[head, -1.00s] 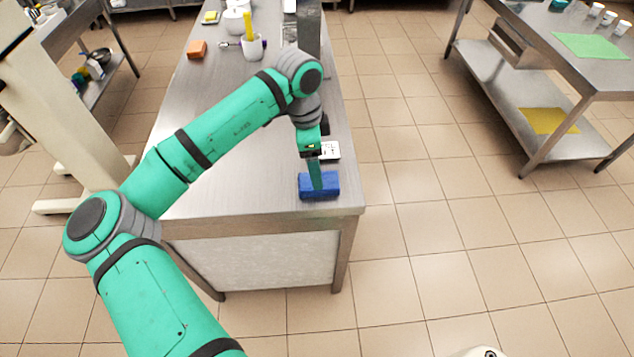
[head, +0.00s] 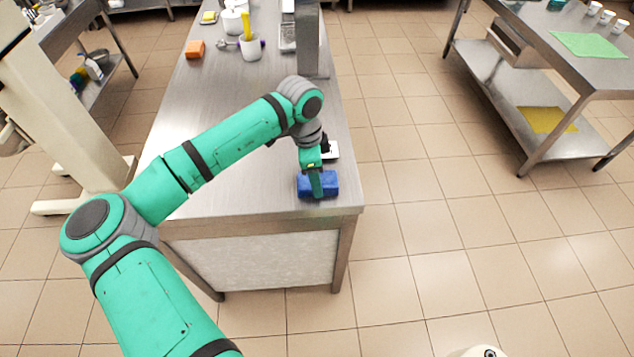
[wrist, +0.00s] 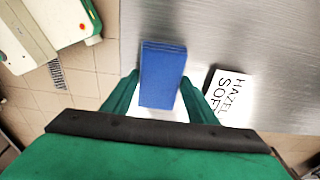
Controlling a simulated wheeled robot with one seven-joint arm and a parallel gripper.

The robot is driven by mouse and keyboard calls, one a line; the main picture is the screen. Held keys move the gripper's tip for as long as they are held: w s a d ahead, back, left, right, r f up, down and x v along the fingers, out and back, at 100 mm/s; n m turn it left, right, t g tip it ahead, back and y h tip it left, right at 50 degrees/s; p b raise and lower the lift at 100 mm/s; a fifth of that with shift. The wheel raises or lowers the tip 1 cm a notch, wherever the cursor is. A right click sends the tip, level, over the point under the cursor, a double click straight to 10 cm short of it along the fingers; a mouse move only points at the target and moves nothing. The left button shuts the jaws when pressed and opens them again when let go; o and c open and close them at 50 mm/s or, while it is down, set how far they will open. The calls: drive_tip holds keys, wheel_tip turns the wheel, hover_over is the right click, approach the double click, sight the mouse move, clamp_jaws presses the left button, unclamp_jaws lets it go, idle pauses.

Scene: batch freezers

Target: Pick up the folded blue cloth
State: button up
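The folded blue cloth (head: 329,183) lies near the front right corner of the steel table. In the wrist view the blue cloth (wrist: 161,75) sits between the two green fingers of my gripper (wrist: 160,95). The fingers are apart, one along each side of the cloth. A narrow gap seems to show at the cloth's right side, and I cannot tell whether the left finger touches it. In the head view my gripper (head: 317,188) is down over the cloth and hides its middle.
A white card (wrist: 230,96) with black lettering lies right beside the gripper. An orange block (head: 195,49), a white cup (head: 251,48) and a steel column (head: 311,40) stand farther back on the steel table (head: 230,190). The table's left middle is clear.

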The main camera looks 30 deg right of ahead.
idle(0.3)
drive_tip(key=shift+r, duration=0.5)
wheel_tip(320, 180, up, 2)
drive_tip(key=shift+r, duration=0.2)
drive_tip(key=shift+s+a+r, duration=1.5)
drive_tip(key=shift+s+r, duration=0.1)
drive_tip(key=shift+s, duration=0.2)
drive_tip(key=shift+s+a+r, duration=1.55)
drive_tip(key=shift+s+r, duration=0.1)
drive_tip(key=shift+s, duration=0.1)
drive_tip(key=shift+s+a+r, duration=1.5)
drive_tip(key=shift+s+r, duration=0.1)
drive_tip(key=shift+s, duration=0.2)
drive_tip(key=shift+o, duration=0.4)
